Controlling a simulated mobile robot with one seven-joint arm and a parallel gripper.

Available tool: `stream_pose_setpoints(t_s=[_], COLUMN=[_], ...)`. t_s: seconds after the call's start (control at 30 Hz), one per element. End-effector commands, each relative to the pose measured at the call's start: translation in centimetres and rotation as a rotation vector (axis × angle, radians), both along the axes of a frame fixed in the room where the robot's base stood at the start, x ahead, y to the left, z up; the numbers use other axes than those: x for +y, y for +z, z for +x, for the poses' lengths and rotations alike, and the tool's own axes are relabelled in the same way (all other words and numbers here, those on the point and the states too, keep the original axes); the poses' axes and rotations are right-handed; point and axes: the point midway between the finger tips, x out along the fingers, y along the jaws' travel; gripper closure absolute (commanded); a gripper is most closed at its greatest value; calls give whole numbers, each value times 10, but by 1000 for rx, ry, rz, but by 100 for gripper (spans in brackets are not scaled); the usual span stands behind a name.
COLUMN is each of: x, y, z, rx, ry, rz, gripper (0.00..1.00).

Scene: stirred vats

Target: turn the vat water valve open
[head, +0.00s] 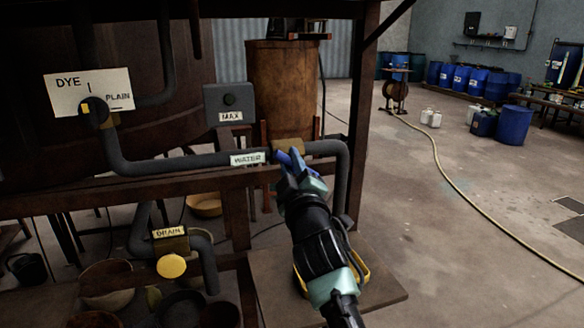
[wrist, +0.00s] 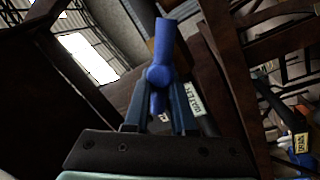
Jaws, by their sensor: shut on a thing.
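The water valve sits on the grey pipe beside the "WATER" label (head: 247,158), with a brass-coloured body (head: 288,146). Its blue handle (head: 283,157) is partly hidden by my gripper (head: 293,170) in the head view. In the wrist view the blue handle (wrist: 161,45) stands out past my gripper (wrist: 160,90), with its rounded middle at the jaws. The fingers are on either side of the handle and shut on it. How far the valve is turned cannot be told.
A "DYE / PLAIN" selector (head: 92,112) is at upper left and a "MAX" box (head: 229,103) above the pipe. A yellow drain knob (head: 171,266) is below. A wooden board (head: 375,288) lies under my arm. Open floor with a hose (head: 452,177) is to the right.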

Motion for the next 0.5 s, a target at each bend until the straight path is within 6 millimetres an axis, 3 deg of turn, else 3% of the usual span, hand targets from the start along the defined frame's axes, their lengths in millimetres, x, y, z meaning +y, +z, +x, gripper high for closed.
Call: stream_pose_setpoints(t_s=[0.5], x=[0], y=[-8], z=[0], rx=[-134], ry=[-4], rz=[-433], gripper=[100])
